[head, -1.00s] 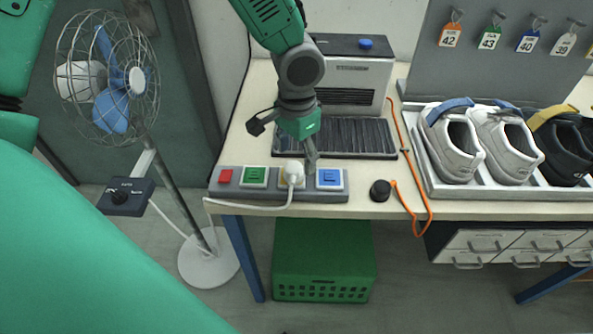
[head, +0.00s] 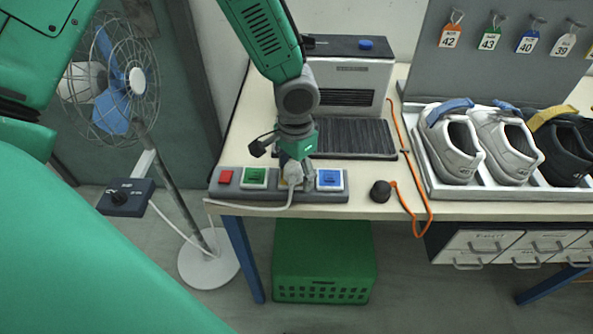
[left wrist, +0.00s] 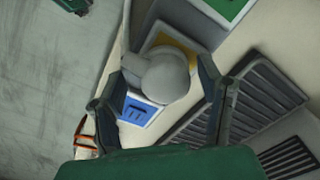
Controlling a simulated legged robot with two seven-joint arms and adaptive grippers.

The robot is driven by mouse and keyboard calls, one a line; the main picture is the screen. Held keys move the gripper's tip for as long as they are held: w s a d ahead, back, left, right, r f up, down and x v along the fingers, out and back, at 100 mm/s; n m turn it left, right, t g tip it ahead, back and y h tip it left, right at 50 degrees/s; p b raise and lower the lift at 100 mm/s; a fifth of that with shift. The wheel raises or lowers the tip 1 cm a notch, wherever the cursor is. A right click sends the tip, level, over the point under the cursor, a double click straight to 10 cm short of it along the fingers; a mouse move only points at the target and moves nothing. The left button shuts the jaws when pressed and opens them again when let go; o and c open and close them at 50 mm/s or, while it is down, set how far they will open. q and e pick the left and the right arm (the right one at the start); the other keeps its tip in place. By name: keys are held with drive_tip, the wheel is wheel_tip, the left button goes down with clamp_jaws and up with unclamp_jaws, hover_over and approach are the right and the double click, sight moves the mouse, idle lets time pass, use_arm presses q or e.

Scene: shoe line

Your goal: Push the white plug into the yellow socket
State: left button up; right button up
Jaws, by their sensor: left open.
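The white plug (head: 293,178) stands at the yellow socket (head: 282,183) on the grey power strip (head: 334,197), its cable trailing left along the front. How deep it sits cannot be told. In the left wrist view the round plug head (left wrist: 165,77) covers much of the yellow socket (left wrist: 184,48). My left gripper (head: 297,168) is low over the plug. In the left wrist view the gripper (left wrist: 162,78) is open, with one finger on each side of the plug head. Whether the fingers touch it cannot be told. My right gripper is not in view.
The strip also has a red switch (head: 225,177), a green socket (head: 255,177) and a blue socket (head: 329,179). Behind are a dark ribbed mat (head: 360,140) and a grey machine (head: 367,82). A black knob (head: 380,191) and a shoe tray (head: 480,187) lie to the right.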

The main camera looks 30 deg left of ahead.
sight(293, 165)
use_arm(q)
drive_tip(key=shift+a, duration=0.25)
drive_tip(key=c, duration=1.2)
drive_tip(key=shift+a+f, duration=0.1)
drive_tip(key=shift+a, duration=0.05)
drive_tip(key=shift+c, duration=0.3)
drive_tip(key=r, duration=0.9)
drive_tip(key=shift+d+p, duration=0.2)
drive_tip(key=shift+p, duration=0.1)
drive_tip(key=shift+a+r, duration=0.15)
drive_tip(key=shift+r, duration=0.4)
